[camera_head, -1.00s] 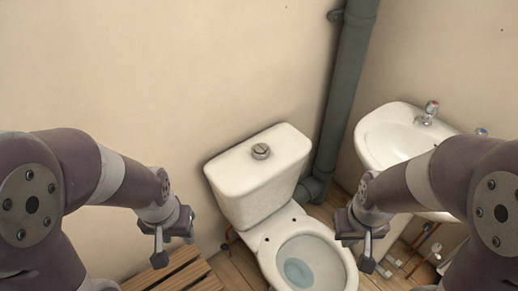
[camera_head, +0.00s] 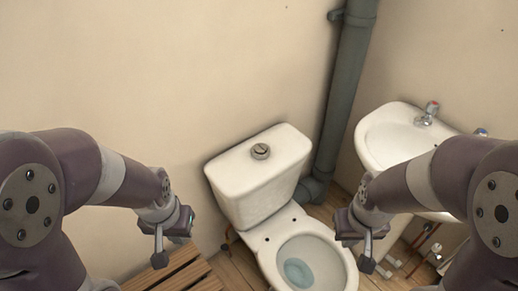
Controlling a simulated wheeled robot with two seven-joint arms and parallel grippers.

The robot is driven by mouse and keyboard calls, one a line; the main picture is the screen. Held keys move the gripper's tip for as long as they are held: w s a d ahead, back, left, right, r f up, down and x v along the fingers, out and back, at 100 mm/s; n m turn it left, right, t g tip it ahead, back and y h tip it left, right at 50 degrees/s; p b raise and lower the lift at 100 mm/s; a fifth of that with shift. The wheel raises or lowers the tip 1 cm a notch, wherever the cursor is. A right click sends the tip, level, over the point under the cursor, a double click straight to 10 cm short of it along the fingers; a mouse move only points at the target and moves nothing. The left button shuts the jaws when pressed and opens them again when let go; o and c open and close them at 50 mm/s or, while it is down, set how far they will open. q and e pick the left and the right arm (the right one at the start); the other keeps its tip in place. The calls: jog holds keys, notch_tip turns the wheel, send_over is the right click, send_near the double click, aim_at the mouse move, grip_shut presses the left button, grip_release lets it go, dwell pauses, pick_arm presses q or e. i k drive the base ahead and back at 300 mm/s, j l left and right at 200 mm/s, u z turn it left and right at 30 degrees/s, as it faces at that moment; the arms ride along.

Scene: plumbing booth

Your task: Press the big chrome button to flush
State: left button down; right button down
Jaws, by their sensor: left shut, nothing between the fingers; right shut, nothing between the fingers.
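The chrome button (camera_head: 261,151) is a round metal disc with a dark line across it, set in the middle of the cistern lid. The white cistern (camera_head: 247,192) stands behind the toilet bowl (camera_head: 331,246), which is open with water in it. My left gripper (camera_head: 159,259) is shut and empty, to the left of the cistern and lower in the picture. My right gripper (camera_head: 367,264) is shut and empty, to the right of the bowl. Neither gripper touches the button. Nothing covers the button.
A grey pipe (camera_head: 345,90) runs down the wall right of the cistern. A white washbasin (camera_head: 392,136) with taps is on the right, partly behind my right arm. A slatted wooden surface (camera_head: 187,272) lies below my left gripper. The space above the cistern is clear.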

aim_at(258, 150)
jog(key=i+l+z, duration=0.1)
jog(key=l+z, duration=0.15)
jog(key=i+l+z, duration=0.1)
jog(key=l+z, duration=0.15)
jog(key=i+l+z, duration=0.1)
jog(key=l+z, duration=0.2)
